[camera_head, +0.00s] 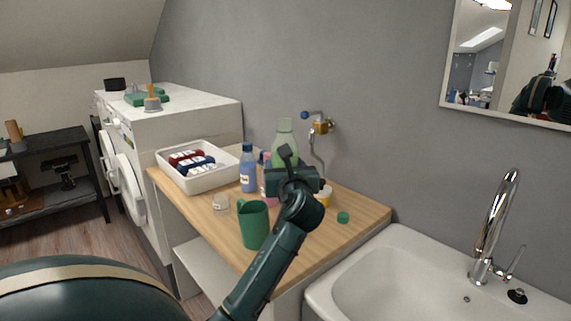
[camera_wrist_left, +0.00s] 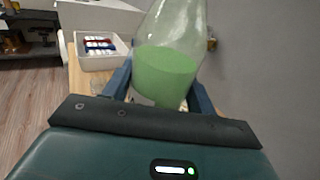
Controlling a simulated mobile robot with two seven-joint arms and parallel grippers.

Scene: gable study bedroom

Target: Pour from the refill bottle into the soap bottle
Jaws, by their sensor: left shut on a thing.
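My left gripper (camera_head: 287,172) is shut on a translucent green bottle (camera_head: 285,130), which I take to be the refill bottle. Its open-looking neck points up above the wooden counter. In the left wrist view, the bottle (camera_wrist_left: 168,70) stands between the two fingers, roughly upright, with green liquid in its lower part. Its base is hidden. A blue bottle with a dark cap (camera_head: 248,170) and a pink bottle (camera_head: 268,190), partly hidden by my gripper, stand to the left. I cannot tell which is the soap bottle. My right gripper is not in view.
A green mug (camera_head: 254,226), a small clear cup (camera_head: 220,204) and a green cap (camera_head: 343,217) are on the counter (camera_head: 315,240). A yellow item (camera_head: 324,196) is right of my gripper. A white tray (camera_head: 197,178) stands left; a sink (camera_head: 400,260) is right.

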